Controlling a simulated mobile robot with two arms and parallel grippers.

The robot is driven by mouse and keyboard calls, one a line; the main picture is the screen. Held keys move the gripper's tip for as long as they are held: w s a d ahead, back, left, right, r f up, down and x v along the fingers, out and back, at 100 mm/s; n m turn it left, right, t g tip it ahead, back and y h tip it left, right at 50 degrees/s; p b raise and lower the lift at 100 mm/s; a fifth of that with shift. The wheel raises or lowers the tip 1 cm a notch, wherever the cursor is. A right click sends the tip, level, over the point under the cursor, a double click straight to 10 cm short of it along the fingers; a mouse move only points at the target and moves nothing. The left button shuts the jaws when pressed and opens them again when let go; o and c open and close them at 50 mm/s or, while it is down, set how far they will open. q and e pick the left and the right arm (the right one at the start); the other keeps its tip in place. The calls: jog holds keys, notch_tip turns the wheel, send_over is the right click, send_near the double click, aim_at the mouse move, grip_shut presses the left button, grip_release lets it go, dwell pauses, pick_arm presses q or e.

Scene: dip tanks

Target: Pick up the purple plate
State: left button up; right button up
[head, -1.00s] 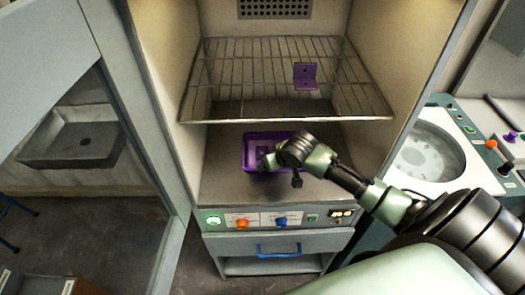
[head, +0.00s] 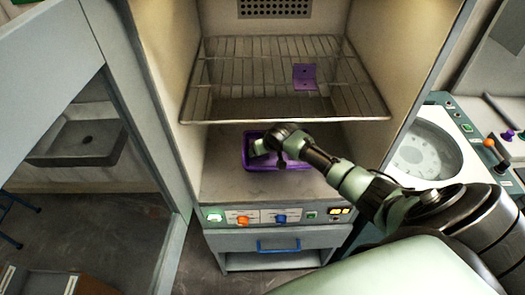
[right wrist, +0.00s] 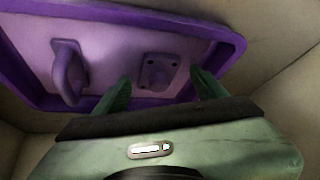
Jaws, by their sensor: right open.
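In the right wrist view a small flat purple plate (right wrist: 158,72) with holes lies in a purple tray (right wrist: 115,48). A purple hook-shaped piece (right wrist: 68,75) is beside it on the left. My right gripper (right wrist: 161,88) is open, with one green finger on either side of the plate's near end and nothing held. Whether the fingers touch the plate or tray I cannot tell. In the head view the tray (head: 246,152) sits on the cabinet floor, and my right gripper (head: 259,147) hides most of its inside, including the plate. My left gripper is out of view.
A wire rack (head: 230,85) spans the cabinet above the tray and carries a bent purple bracket (head: 304,77). Cabinet walls close in both sides. A control panel (head: 280,216) lies below the front edge. A round tank (head: 425,157) stands at the right.

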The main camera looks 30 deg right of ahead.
jog(key=shift+c, duration=0.3)
jog(key=c, duration=1.5)
jog(key=shift+s, duration=0.2)
